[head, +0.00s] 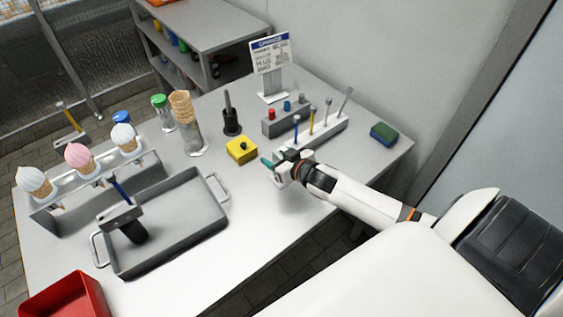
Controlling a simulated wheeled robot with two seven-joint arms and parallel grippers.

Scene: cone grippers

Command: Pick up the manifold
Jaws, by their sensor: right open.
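A grey block with a red and a blue cap (285,117) stands on the table in front of the sign; it looks most like the manifold, though I cannot be sure. My right gripper (277,166) is open, low over the table, on the near side of the white rack (325,132) and apart from the grey block. A small teal piece (267,162) shows at its fingertips; I cannot tell whether it is part of the gripper. My left gripper is not in view.
A yellow block (241,150) and a black upright holder (231,122) stand left of the gripper. A grey tray (190,225) holds a dark tool. An ice-cream cone stand (70,206), red bin (66,300), sign (272,54) and green-blue sponge (383,132) surround it. The front right table is clear.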

